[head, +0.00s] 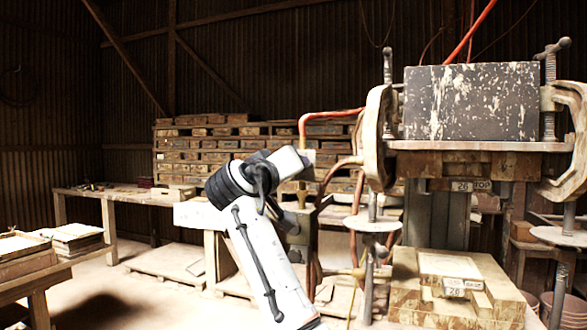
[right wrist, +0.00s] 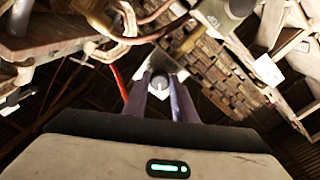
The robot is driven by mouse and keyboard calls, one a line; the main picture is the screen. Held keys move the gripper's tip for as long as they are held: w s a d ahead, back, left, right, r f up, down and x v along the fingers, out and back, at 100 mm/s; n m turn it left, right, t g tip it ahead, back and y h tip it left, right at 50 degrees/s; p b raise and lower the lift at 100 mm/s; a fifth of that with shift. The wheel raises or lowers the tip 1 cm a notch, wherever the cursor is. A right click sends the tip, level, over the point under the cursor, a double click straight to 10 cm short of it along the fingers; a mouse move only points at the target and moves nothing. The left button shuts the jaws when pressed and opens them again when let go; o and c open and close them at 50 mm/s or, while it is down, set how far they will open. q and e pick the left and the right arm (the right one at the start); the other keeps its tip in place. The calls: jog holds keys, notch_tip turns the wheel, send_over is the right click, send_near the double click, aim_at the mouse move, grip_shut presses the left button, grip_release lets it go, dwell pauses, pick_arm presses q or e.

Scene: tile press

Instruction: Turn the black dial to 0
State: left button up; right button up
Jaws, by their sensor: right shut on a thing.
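In the right wrist view, my right gripper (right wrist: 160,92) has its two fingers closed around a small round grey-dark knob, which I take to be the black dial (right wrist: 159,82). A pale plate shows behind it. The number the dial points at is too small to read. In the head view, a white arm of mine with a black joint rises from the bottom middle toward a small grey box (head: 308,157). The arm hides the fingers and the dial there. My left gripper is not in view.
A press with a dark speckled block (head: 472,102) and clamps stands at the right. Orange and brown hoses (head: 330,115) run beside the small box. Stacked wooden trays (head: 225,140) line the back. A workbench (head: 120,193) stands at the left, with open floor before it.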

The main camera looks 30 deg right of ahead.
jog(key=shift+n+t, duration=0.3)
jog(key=shift+n, duration=4.8)
jog(key=o, duration=1)
jog(key=shift+o, duration=0.2)
jog(key=b+v, duration=0.3)
jog(key=v, duration=0.7)
jog(key=shift+s, duration=0.2)
jog(key=shift+a+r, duration=0.1)
jog(key=shift+r, duration=0.05)
